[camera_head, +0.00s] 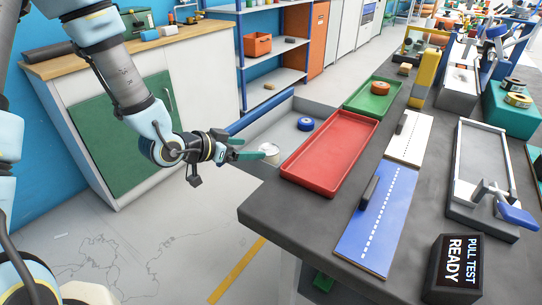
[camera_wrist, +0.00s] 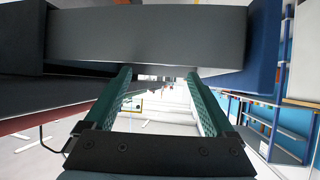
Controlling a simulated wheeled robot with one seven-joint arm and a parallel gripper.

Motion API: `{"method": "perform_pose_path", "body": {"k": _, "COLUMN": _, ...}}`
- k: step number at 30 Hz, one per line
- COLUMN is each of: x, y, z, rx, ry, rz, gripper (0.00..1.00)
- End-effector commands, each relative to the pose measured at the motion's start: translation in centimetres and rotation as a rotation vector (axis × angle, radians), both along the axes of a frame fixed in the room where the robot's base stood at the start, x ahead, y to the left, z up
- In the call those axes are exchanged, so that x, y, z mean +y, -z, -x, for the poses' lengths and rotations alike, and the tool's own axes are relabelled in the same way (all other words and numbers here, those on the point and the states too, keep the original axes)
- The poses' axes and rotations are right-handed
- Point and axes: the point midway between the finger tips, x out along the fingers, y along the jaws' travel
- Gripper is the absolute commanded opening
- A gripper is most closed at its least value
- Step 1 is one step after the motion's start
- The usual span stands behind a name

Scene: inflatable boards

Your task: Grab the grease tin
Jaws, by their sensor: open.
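A small pale, silvery tin (camera_head: 269,150), which may be the grease tin, stands in a low grey bay beside the dark workbench. My gripper (camera_head: 247,149) is just left of this tin in the head view, its green fingers pointing toward it. The fingers are spread apart with nothing seen between them; in the wrist view my gripper (camera_wrist: 158,76) also shows a clear gap. I cannot tell whether a finger touches the tin. The tin cannot be made out in the wrist view, where a grey slab (camera_wrist: 145,38) fills the upper part.
A blue round item (camera_head: 305,124) lies in the same bay. A red tray (camera_head: 330,152) and green tray (camera_head: 373,97) sit along the bench edge. A blue board (camera_head: 383,225) lies nearer. A blue rail (camera_head: 262,115) edges the bay. Floor at left is clear.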

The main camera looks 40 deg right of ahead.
Motion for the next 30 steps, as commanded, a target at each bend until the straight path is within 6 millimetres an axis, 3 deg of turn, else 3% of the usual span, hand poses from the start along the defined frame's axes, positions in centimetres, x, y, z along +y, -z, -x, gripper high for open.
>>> {"method": "perform_pose_path", "body": {"k": 17, "x": -5.6, "y": 3.1, "z": -0.1, "rx": 0.001, "ry": -0.003, "rz": -0.003, "gripper": 0.89}}
{"method": "perform_pose_path", "body": {"k": 26, "x": -6.0, "y": 3.4, "z": -0.1, "rx": 0.000, "ry": -0.003, "rz": -0.003, "gripper": 0.89}}
{"method": "perform_pose_path", "body": {"k": 30, "x": -6.0, "y": 3.4, "z": -0.1, "rx": 0.000, "ry": -0.004, "rz": -0.003, "gripper": 0.75}}
